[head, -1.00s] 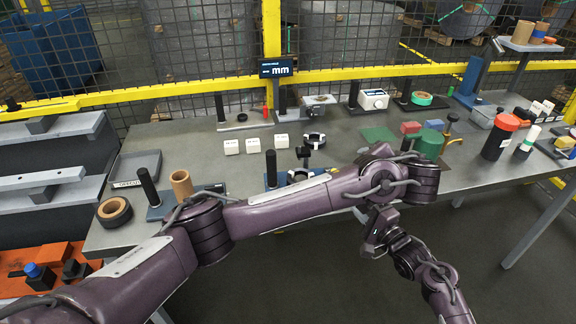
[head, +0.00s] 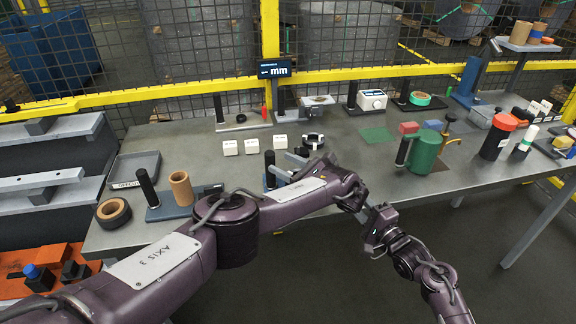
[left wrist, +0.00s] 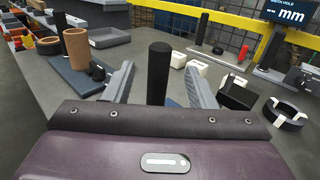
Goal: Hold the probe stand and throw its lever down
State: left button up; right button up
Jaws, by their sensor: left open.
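A stand with an upright black post (head: 269,170) is at the front middle of the bench; I take it for the probe stand. Its post also shows in the left wrist view (left wrist: 158,75), upright between my two grey fingers, with no clear contact. My left gripper (left wrist: 158,84) is open around the post. In the head view, the left gripper (head: 286,166) and arm hide most of the stand's base and any lever on it. My right arm comes in from the lower right, with its end (head: 378,222) in front of the bench; its jaws are unclear.
Several white blocks (head: 252,146) and a black-and-white ring (head: 313,141) lie just behind. At left are a blue-based stand (head: 180,211) with a tan cylinder and a grey tray (head: 137,168). A green cylinder (head: 425,152) stands to the right. An mm display (head: 275,69) is behind.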

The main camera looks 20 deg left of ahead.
pick_arm(q)
jog(key=x, duration=0.7)
jog(key=shift+a, duration=0.3)
jog(key=shift+w, duration=0.1)
jog(key=shift+c, duration=0.3)
grip_shut()
jog(key=shift+f, duration=0.15)
dwell(0.6)
